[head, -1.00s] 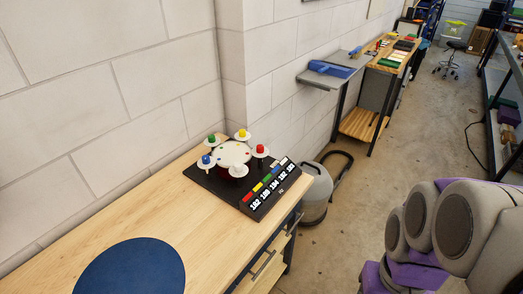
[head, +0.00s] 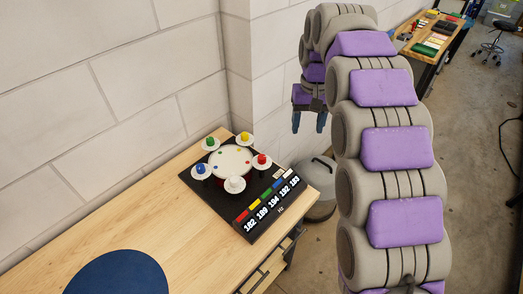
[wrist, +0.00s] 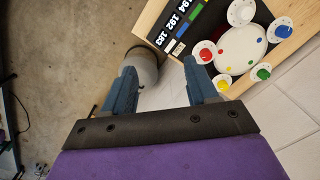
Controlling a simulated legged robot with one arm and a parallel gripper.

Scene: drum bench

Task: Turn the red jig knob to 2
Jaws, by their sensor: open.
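The drum jig is a black board (head: 207,194) on the wooden bench, with a round white drum (head: 231,161) ringed by knobs on white dials. The red knob (head: 262,159) is on the right side of the ring; it also shows in the wrist view (wrist: 206,55), close to a fingertip in the picture. Its dial setting is too small to read. My gripper (head: 309,122) is open and empty, raised above and beyond the board's right side. In the wrist view its two blue fingers (wrist: 163,88) are spread apart, touching no knob.
Blue (head: 201,169), green (head: 210,142), yellow (head: 245,137) and white (head: 235,184) knobs surround the drum. A number display (head: 272,207) fronts the board. A blue disc (head: 118,275) lies on the bench (head: 150,215). A grey bin (head: 318,190) stands beside it; the wall is behind.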

